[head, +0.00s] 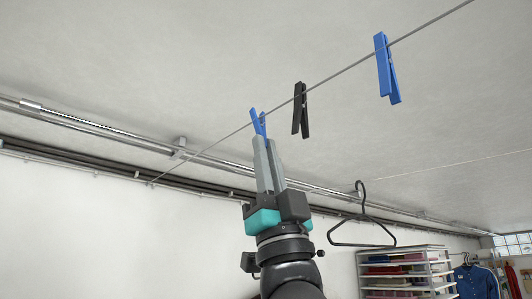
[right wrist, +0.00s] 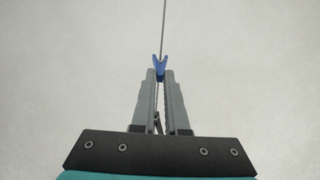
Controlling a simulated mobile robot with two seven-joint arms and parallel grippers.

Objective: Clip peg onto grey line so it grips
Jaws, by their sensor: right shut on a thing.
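My right gripper (head: 265,142) points up at the grey line (head: 352,67) and is shut on a blue peg (head: 257,121). The peg's top sticks out above the fingertips at the line, left of the other pegs. In the right wrist view the held peg (right wrist: 160,67) stands between the fingertips (right wrist: 160,76), its two prongs spread in a V. The grey line (right wrist: 164,22) runs up from the V there. I cannot tell whether the peg grips the line. Its lower part is hidden by the fingers. My left gripper is out of view.
A black peg (head: 300,111) and another blue peg (head: 387,69) hang on the line to the right. A black hanger (head: 362,243) hangs at the right, above white shelves (head: 447,266). Metal pipes (head: 110,130) run along the wall and ceiling.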

